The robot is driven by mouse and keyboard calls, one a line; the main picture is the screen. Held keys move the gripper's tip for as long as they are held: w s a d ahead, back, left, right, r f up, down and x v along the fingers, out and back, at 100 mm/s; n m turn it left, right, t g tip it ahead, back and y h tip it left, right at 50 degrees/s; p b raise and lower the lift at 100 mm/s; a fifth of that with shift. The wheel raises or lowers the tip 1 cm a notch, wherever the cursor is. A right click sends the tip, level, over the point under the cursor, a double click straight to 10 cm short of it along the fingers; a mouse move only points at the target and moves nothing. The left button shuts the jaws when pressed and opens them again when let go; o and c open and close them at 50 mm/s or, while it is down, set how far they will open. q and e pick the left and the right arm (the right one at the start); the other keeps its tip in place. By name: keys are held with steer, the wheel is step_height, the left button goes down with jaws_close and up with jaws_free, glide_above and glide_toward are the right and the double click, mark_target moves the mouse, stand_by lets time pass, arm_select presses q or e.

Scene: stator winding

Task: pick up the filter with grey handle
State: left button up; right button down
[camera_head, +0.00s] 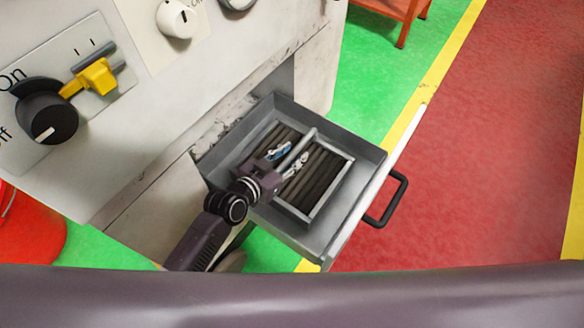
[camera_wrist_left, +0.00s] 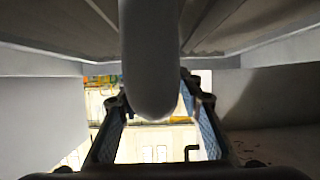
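The filter (camera_head: 325,175) is a grey frame with dark slats, lying in the open drawer. Its grey handle (camera_head: 306,138) is a bar running across the middle of the slats. My left gripper (camera_head: 288,156) is at the filter, with one finger on each side of the handle. In the left wrist view the rounded grey handle (camera_wrist_left: 150,60) comes down between the two fingers of the left gripper (camera_wrist_left: 158,105). Gaps show between the handle and both fingers, so the gripper is open. Part of the handle is hidden by the gripper. My right gripper is not in view.
The grey metal drawer (camera_head: 355,205) has raised walls close around the filter and a black pull handle (camera_head: 388,198) on its front. The machine panel (camera_head: 120,150) with a black-and-yellow switch (camera_head: 75,92) stands at left. A red bucket (camera_head: 30,225) is at lower left.

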arm_select(q)
jaws_close()
stand_by(0.3)
steer(key=shift+w+r, duration=0.1)
steer(key=shift+r, duration=0.1)
steer(key=shift+r, duration=0.1)
